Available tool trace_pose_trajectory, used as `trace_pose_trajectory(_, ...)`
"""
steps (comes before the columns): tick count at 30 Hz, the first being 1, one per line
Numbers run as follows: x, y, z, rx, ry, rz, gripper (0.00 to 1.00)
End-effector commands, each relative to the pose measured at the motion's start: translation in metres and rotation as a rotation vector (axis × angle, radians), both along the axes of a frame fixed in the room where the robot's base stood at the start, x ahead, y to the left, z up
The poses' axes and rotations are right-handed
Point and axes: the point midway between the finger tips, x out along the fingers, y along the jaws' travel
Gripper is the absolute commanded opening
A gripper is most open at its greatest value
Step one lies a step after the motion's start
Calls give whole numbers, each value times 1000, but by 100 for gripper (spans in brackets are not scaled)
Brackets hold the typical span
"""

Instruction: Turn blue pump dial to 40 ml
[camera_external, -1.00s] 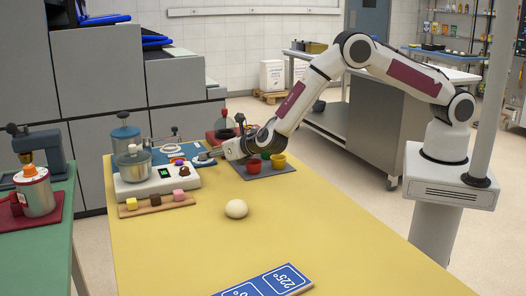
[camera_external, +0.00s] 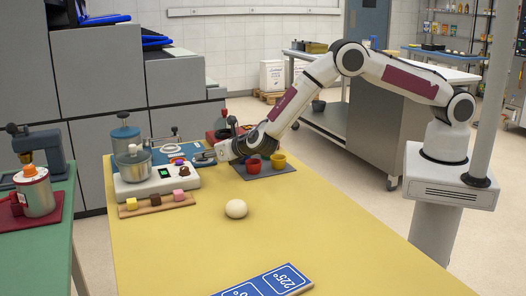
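A blue pump (camera_external: 126,137) with a dark top stands at the back left of the yellow table, partly behind a white scale-like device (camera_external: 155,182) with a metal pot on it.
A wooden strip with small coloured cubes (camera_external: 156,203) lies in front of the device. A dough ball (camera_external: 236,208) sits mid-table. Red and yellow cups (camera_external: 278,160) stand on a dark mat under my arm. The front table area is mostly clear, except a blue sign (camera_external: 268,281).

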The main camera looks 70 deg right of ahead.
Motion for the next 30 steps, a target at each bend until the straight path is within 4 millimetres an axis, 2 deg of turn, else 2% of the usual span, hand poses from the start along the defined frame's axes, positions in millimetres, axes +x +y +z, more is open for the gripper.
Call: trace_pose_trajectory(30, 1, 2, 1, -1, -2, -141, 1)
